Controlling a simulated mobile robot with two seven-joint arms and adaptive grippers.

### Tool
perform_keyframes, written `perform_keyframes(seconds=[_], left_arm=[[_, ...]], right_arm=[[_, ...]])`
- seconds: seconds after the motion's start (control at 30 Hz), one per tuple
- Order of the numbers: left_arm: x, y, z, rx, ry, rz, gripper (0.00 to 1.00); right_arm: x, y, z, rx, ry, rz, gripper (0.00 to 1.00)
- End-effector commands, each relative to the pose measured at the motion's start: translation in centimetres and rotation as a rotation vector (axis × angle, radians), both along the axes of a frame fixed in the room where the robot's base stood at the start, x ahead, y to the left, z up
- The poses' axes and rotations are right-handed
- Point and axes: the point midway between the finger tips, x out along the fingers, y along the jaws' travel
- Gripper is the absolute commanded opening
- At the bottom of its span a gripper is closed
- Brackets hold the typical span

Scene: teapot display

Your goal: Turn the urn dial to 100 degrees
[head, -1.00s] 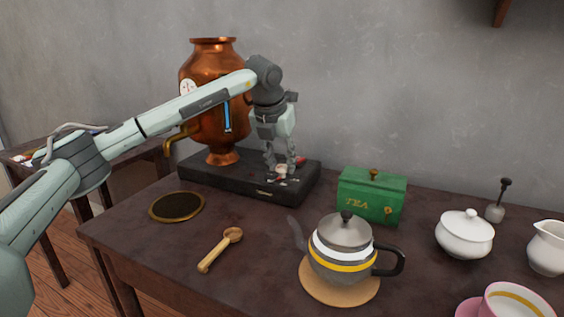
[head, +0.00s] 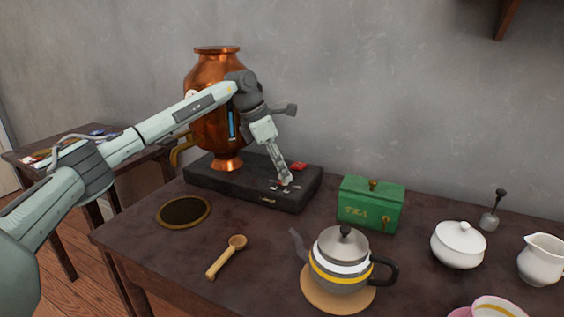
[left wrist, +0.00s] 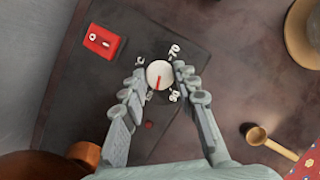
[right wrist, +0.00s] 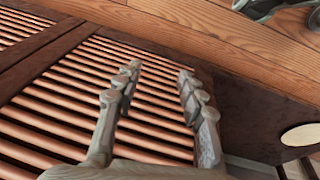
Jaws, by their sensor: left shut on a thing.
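The copper urn (head: 215,85) stands on a dark base (head: 225,186) at the back left of the table. Its dial is a white disc (left wrist: 159,74) with a red pointer line, set among white number marks. In the left wrist view the pointer runs from the middle toward the bottom of the picture; some marks are partly hidden by the fingers. My left gripper (head: 286,182) reaches down onto the base, its fingers closed on both sides of the dial. My right gripper (right wrist: 156,84) shows only in its own wrist view, open and empty.
A red switch (left wrist: 102,41) sits on the base near the dial. A green tea box (head: 371,205) stands right of the base. A teapot (head: 342,258), wooden scoop (head: 226,256) and dark round plate (head: 184,211) are in front. Slats (right wrist: 60,110) lie behind my right gripper.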

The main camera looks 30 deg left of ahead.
Motion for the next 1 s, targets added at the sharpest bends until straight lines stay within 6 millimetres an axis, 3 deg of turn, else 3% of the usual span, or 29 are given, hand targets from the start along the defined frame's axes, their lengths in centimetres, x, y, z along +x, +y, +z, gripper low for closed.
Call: perform_keyframes(seconds=[0.3,0.5,1.0], left_arm=[[0.2,0.1,0.1,0.0,0.002,-0.214,0.01],[0.2,0.2,0.1,0.001,0.001,-0.29,0.01],[0.2,0.2,-0.1,0.003,-0.001,-0.328,0.01]], right_arm=[[-2.0,-0.5,-4.2,-0.009,0.036,0.019,0.4],[-3.0,-0.8,-5.8,-0.02,0.05,0.034,0.4],[-3.6,-1.0,-6.6,-0.025,0.056,0.041,0.4]])
